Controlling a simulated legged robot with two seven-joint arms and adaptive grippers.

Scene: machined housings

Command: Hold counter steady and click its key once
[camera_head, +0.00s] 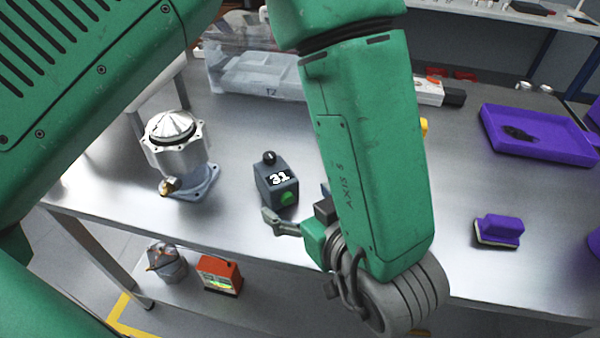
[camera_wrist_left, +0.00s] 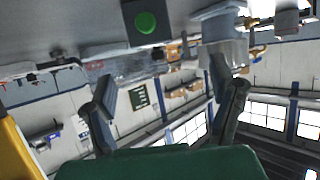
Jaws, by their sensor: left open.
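The counter (camera_head: 279,186) is a small dark blue-grey box standing on the metal table, with a black knob on top. Its display reads 31, and a green key (camera_head: 286,197) sits low on its front. In the left wrist view the counter (camera_wrist_left: 133,33) shows at the top edge, partly cut off, with its round green key (camera_wrist_left: 146,22) facing the camera. My left gripper (camera_head: 272,218) is just in front of the counter at the table's front edge, apart from it. In the wrist view the left gripper (camera_wrist_left: 164,80) has its fingers spread and nothing between them. My right gripper is not in view.
A machined housing (camera_head: 178,150) stands left of the counter. A clear bin (camera_head: 250,75) is behind. A red box (camera_head: 219,273) sits on the lower shelf. Table space around the counter is clear.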

